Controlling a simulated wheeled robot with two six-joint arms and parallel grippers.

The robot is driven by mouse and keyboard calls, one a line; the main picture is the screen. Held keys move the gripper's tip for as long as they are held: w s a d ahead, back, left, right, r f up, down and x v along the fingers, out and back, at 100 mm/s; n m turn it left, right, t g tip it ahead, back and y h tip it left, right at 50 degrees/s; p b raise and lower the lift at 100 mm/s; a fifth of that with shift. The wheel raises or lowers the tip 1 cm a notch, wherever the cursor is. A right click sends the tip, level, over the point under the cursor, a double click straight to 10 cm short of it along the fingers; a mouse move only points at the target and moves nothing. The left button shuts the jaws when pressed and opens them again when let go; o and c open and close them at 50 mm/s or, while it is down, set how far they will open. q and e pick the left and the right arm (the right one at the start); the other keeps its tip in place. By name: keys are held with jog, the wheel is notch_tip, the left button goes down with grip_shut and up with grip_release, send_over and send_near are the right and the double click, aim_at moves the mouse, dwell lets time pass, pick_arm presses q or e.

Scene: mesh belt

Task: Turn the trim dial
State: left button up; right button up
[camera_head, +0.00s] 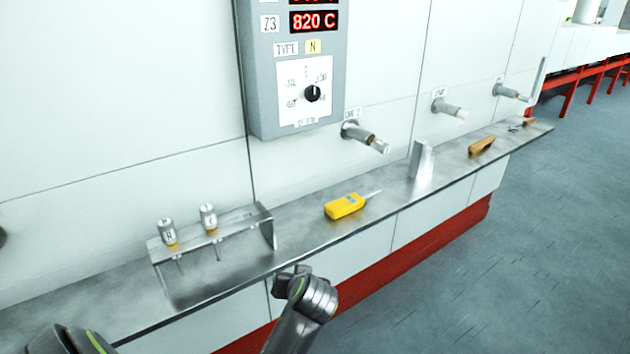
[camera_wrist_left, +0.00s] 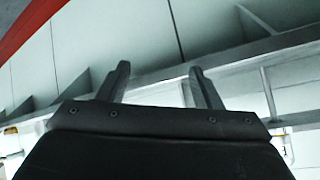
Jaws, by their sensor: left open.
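The trim dial is a small black knob (camera_head: 312,93) on a white scale plate (camera_head: 292,106), low on a grey wall-mounted control box (camera_head: 262,75). Its scale marks are too small to read fully. In the wrist view my left gripper (camera_wrist_left: 160,82) is open, with its two dark fingers apart and nothing between them. The dial does not show in that view. In the head view only dark arm links of mine show along the bottom, well below the dial; I make out no gripper fingers there.
A steel shelf (camera_head: 300,240) runs along the wall below the box. It holds a small rack (camera_head: 262,212) with two labelled plugs, a yellow handheld meter (camera_head: 345,206), a metal block (camera_head: 420,165) and a brown object (camera_head: 482,145). A capped stub (camera_head: 365,137) juts out right of the box.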

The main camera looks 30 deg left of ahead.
pick_arm(q)
jog(key=w+d+r+n+y, duration=0.1)
jog(key=w+r+n+y, duration=0.15)
jog(key=w+r, duration=0.55)
jog(key=n+y, duration=0.6)
jog(key=n, duration=0.2)
send_near(315, 93)
jog(key=shift+m+t, duration=0.3)
jog(key=shift+m, duration=0.05)
jog(key=p+x, duration=0.1)
jog(key=x, duration=0.1)
jog(key=p+x, duration=0.2)
jog(key=x, duration=0.1)
jog(key=p+x, duration=0.2)
jog(key=x, duration=0.1)
jog(key=shift+s+a, duration=0.15)
jog(key=shift+a, duration=0.2)
jog(key=shift+w+a+f, duration=0.1)
jog(key=shift+w+a, duration=0.15)
jog(key=shift+a, duration=0.25)
pick_arm(e)
jog(key=r, duration=0.3)
jog(key=w+r, duration=0.1)
jog(key=r, duration=0.1)
jog(key=shift+d+r, duration=0.2)
jog(key=shift+d, duration=0.2)
pick_arm(q)
jog(key=c, duration=1)
